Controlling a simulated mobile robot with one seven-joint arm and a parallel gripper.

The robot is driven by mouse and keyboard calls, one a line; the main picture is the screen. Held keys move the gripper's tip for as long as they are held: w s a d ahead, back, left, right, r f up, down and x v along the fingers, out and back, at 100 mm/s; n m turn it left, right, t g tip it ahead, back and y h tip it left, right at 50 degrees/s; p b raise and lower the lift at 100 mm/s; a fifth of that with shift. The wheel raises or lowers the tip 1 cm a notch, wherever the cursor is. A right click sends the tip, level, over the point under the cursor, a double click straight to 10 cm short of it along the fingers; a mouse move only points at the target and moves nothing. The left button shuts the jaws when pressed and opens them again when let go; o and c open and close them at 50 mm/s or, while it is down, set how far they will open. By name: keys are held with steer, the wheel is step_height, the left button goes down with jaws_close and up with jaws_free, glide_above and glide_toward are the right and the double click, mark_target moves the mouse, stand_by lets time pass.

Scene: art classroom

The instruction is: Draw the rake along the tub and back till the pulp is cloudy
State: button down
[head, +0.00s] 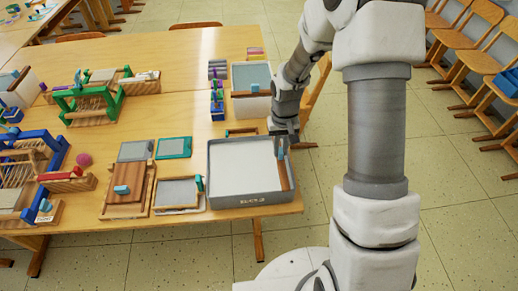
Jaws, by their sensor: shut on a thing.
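The grey tub (250,200) stands at the table's front right corner, with dark lettering on its front wall. Pale, almost white pulp (238,168) fills it and looks even at this size. The rake (285,175) is a brown bar with a light blue grip, lying along the right end inside the tub. My gripper (281,146) is shut on the rake's blue grip, above the tub's back right part. The fingertips are small here, and how deep the rake's lower edge sits in the pulp cannot be made out.
A framed screen (178,193) and a wooden board with a blue grip (128,190) stand left of the tub. A second vat (250,106) stands behind it. A green press (92,98) is farther left. Wooden chairs (480,60) line the right side; floor lies between.

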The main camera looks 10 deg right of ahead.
steer(key=shift+w+d, duration=0.1)
steer(key=shift+d, duration=0.95)
steer(key=c, duration=0.8)
jaws_free()
steer(key=shift+d, duration=0.1)
steer(key=shift+c, duration=0.2)
steer(key=shift+r, duration=0.1)
step_height(320, 180, up, 17)
steer(key=p, duration=0.1)
steer(key=shift+r, duration=0.15)
